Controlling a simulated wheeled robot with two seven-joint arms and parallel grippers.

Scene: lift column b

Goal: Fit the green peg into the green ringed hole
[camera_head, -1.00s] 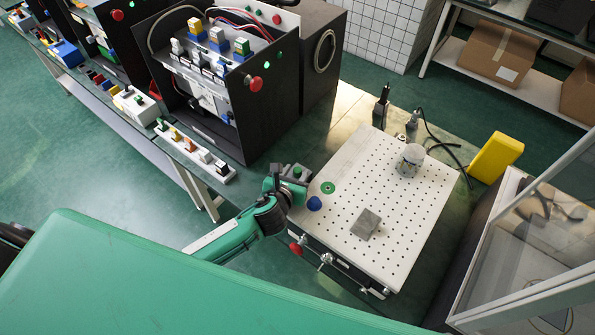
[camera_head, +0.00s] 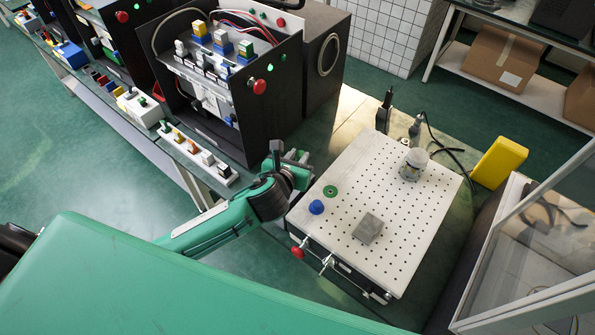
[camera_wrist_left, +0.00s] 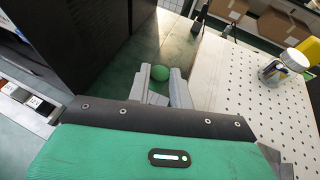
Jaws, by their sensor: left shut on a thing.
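The green peg (camera_wrist_left: 160,73) shows in the left wrist view as a rounded green top between the two grey fingers. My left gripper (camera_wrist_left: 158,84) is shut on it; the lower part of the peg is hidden. In the head view my left gripper (camera_head: 298,157) is just beyond the left corner of the white perforated board (camera_head: 410,215), off its surface. The green ringed hole (camera_head: 330,191) lies on the board near its left edge, below and right of the gripper, with nothing over it. My right gripper is not in view.
A blue peg (camera_head: 316,207) stands beside the green ring. A black equipment cabinet (camera_head: 245,115) rises behind the gripper. A yellow block (camera_head: 499,162) stands at right.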

